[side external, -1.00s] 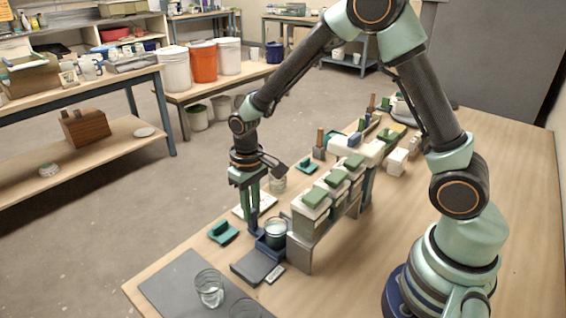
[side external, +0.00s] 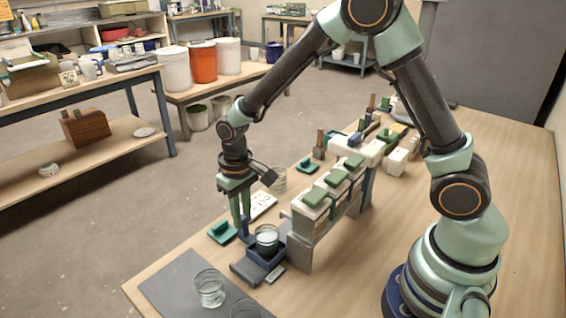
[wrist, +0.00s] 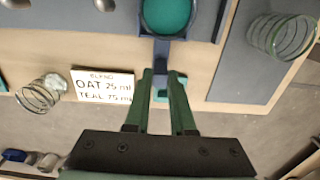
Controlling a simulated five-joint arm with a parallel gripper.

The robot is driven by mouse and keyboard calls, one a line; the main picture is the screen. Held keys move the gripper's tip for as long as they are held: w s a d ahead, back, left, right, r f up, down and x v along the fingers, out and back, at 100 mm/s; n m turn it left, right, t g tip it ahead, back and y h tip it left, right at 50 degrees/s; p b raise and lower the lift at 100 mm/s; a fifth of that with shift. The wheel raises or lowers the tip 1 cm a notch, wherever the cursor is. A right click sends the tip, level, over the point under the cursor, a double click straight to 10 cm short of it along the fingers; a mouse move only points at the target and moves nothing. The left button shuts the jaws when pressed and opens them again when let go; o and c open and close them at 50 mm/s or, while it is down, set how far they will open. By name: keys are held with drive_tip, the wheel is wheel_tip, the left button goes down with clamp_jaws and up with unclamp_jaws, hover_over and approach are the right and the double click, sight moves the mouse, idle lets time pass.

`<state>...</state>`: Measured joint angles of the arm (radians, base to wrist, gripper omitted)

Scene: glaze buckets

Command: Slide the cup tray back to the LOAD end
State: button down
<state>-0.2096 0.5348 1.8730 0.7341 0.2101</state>
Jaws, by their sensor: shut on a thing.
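The cup tray (side external: 264,260) is a small dark blue holder on a dark rail (side external: 246,273) at the front of the dispenser stand. A clear cup (side external: 267,241) stands upright in it; from above in the wrist view the cup (wrist: 167,14) shows teal inside. My gripper (side external: 243,234) reaches down on the tray's left side and is shut on its handle. In the wrist view the green fingers (wrist: 162,76) close around the dark blue handle (wrist: 162,52). The fingertips are partly hidden in the side view.
The dispenser stand (side external: 302,235) with green-topped blocks rises just right of the tray. A recipe card (side external: 263,206) and a teal block (side external: 222,232) lie near my gripper. Glass cups (side external: 209,288) stand on a grey mat (side external: 170,283) at the front.

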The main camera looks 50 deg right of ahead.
drive_tip(key=shift+a, duration=1.45)
drive_tip(key=c, duration=0.8)
unclamp_jaws()
drive_tip(key=shift+c, duration=0.2)
drive_tip(key=shift+r, duration=0.1)
wheel_tip(320, 180, up, 7)
